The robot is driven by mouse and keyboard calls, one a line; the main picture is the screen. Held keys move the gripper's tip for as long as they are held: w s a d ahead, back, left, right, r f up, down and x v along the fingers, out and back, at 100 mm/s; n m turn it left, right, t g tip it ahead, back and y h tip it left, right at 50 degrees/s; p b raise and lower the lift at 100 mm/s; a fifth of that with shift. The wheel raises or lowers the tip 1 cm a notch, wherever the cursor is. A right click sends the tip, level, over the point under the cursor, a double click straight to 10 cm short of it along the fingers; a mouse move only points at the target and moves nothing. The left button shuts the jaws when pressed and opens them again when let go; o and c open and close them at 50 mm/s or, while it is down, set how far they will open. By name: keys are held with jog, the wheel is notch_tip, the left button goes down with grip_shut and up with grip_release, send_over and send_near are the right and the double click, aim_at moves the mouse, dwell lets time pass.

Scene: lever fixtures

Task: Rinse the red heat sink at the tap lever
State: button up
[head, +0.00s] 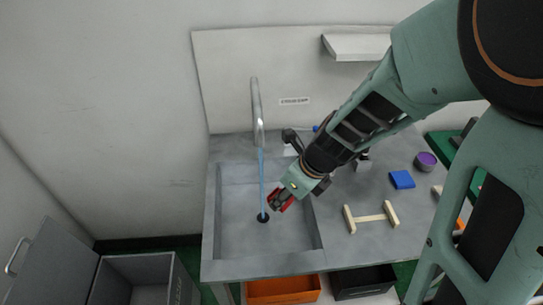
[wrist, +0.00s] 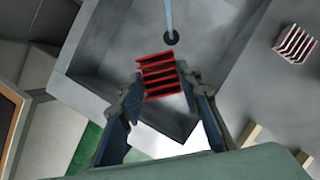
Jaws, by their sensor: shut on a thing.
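My gripper (head: 282,199) is shut on the red heat sink (wrist: 160,76) and holds it over the sink basin (head: 235,237). In the wrist view the finned red block sits between both fingertips. In the head view only a little red shows at the fingers. The tap (head: 256,108) stands at the back of the sink, and a blue water stream (head: 262,180) runs from it to the dark drain (head: 263,217). The heat sink is just right of the stream and appears apart from it.
A pale finned block (wrist: 295,43) stands on the counter right of the basin. A blue block (head: 402,179), a purple round container (head: 426,161) and a wooden rack (head: 371,218) are also there. An orange bin (head: 284,290) and a black bin (head: 363,282) sit below.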

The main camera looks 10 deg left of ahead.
aim_at(284, 208)
jog(key=shift+r, duration=0.15)
jog(key=s+d+r+p, duration=0.2)
jog(key=s+r+p, duration=0.1)
jog(key=shift+s+d+r, duration=0.1)
jog(key=shift+s+d+r+p, duration=0.3)
jog(key=shift+s+p, duration=0.05)
jog(key=shift+s, duration=0.1)
jog(key=shift+w, duration=0.15)
dwell(0.7)
